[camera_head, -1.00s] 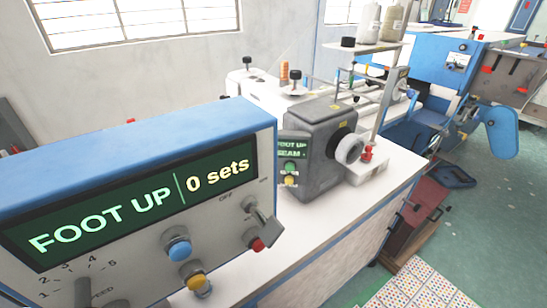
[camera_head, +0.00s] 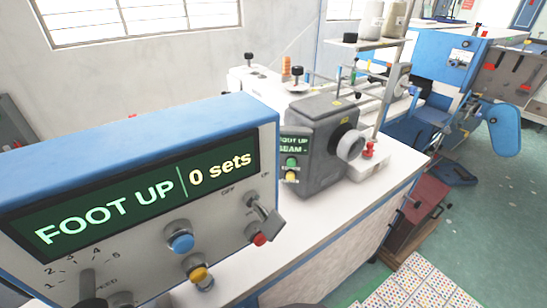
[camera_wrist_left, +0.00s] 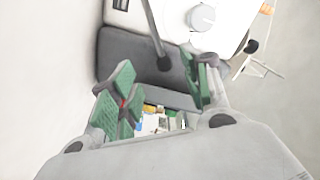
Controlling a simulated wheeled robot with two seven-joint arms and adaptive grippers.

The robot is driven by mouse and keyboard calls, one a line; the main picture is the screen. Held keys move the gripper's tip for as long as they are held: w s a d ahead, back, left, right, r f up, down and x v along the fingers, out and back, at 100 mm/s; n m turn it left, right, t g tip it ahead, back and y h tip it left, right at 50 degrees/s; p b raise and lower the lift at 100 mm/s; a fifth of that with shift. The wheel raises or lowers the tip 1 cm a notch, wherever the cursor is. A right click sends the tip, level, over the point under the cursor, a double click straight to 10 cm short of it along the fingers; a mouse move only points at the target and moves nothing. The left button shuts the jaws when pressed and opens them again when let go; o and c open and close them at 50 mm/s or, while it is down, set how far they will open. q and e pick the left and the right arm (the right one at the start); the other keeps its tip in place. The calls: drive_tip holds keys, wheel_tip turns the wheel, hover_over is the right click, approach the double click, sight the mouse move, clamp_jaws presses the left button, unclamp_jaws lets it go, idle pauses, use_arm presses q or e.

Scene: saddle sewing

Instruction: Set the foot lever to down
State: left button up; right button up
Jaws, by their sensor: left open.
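The control box (camera_head: 150,140) stands front left in the head view; its display (camera_head: 130,205) reads FOOT UP and 0 sets. A short grey lever (camera_head: 264,216) sticks out at its right end. Neither gripper shows in the head view.
The grey sewing machine head (camera_head: 320,145) with a small screen stands on the white table (camera_head: 300,230). A spool stand (camera_head: 375,45) rises behind it. A blue machine (camera_head: 440,60) stands back right. Floor is open at the right.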

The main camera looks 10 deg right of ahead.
use_arm(q)
drive_tip(key=x, duration=1)
drive_tip(key=shift+d, duration=0.25)
drive_tip(key=shift+w, duration=0.1)
idle(0.3)
clamp_jaws()
